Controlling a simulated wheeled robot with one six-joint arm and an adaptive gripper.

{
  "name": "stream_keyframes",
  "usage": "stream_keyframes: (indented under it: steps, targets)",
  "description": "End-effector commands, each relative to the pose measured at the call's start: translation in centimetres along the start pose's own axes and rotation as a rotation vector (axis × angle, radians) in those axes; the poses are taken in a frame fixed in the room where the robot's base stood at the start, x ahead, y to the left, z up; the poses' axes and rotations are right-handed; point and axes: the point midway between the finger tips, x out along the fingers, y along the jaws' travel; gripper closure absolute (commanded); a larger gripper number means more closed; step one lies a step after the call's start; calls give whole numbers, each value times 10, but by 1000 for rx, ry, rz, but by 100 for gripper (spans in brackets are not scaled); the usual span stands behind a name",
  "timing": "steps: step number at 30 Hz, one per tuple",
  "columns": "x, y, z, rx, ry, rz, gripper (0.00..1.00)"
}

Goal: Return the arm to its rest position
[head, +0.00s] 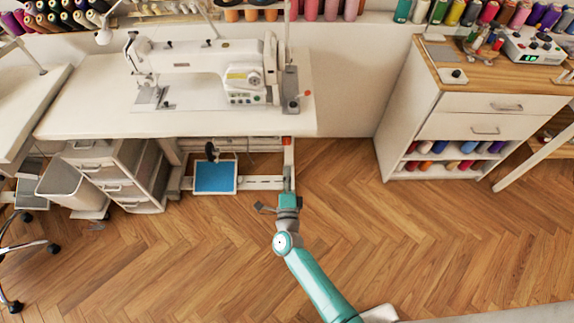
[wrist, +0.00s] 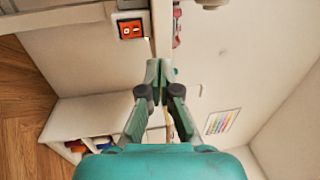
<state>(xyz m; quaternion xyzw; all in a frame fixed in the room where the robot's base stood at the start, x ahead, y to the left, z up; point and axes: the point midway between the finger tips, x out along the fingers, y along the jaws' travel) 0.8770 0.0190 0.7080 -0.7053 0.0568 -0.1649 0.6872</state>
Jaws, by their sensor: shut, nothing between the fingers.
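My teal arm reaches up from the bottom of the head view, and my gripper (head: 288,172) is at its far end, in front of the sewing table's right leg. In the wrist view my gripper (wrist: 159,66) shows with its two fingers together and nothing between them. An orange-red switch (wrist: 131,28) in a grey housing is just beyond and left of the fingertips in the wrist view. I cannot tell whether the fingertips touch anything.
A white sewing table (head: 90,110) with a sewing machine (head: 190,58) stands ahead. A blue pedal (head: 215,176) is beneath it. A drawer cabinet (head: 470,103) with thread spools stands at the right. The wooden floor (head: 400,240) between is clear.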

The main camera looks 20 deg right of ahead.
Motion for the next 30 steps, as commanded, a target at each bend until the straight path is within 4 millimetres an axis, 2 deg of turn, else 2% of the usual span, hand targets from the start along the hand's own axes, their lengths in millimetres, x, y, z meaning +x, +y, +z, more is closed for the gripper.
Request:
stream_keyframes:
  steps: [5, 23, 26, 30]
  targets:
    - [-8, -3, 0, 0, 0, 0, 100]
    - [-10, -3, -1, -4, -1, 0, 100]
    - [-20, -2, -7, -31, -10, 2, 100]
    - [-54, -5, -26, -133, -47, 2, 100]
